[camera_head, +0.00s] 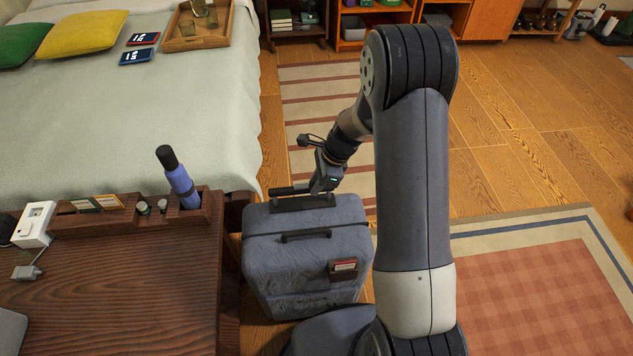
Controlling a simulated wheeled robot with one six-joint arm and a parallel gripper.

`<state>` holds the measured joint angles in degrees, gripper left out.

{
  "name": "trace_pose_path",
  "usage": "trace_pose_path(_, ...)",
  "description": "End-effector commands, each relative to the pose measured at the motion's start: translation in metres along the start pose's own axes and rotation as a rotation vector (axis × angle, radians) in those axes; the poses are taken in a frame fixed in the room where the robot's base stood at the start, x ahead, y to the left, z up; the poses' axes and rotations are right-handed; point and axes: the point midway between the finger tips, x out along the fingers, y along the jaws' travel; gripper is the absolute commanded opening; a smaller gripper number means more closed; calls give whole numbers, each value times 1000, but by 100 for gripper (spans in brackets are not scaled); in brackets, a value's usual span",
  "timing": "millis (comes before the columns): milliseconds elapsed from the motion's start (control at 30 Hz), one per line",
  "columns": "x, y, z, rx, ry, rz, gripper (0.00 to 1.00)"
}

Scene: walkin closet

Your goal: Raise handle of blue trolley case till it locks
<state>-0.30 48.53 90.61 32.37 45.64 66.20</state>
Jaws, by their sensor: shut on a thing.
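The blue trolley case (305,258) stands upright on the floor between the wooden desk and my arm. It looks grey-blue, with a dark carry grip (306,235) on its top face. The dark pull handle (288,190) shows at the far edge of the top, just above a dark recess plate (303,203). My gripper (321,187) is shut on the right part of this handle. Its fingers partly hide that end. The handle looks only slightly above the case; its rods cannot be made out.
A wooden desk (110,300) with a blue bottle (179,180) stands close on the left. The bed (150,110) lies behind it. A striped rug (320,100) lies beyond the case, and a checked rug (540,290) lies right of my arm.

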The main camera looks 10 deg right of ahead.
Motion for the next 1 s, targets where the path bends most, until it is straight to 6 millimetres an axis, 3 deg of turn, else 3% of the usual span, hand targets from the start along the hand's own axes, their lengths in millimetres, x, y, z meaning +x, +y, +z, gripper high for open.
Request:
trace_pose_path(167,-4,0,2,0,0,0,0)
trace_pose_path(367,-29,0,12,0,0,-2,0)
trace_pose_path(1000,-168,-1,70,-1,0,-3,0)
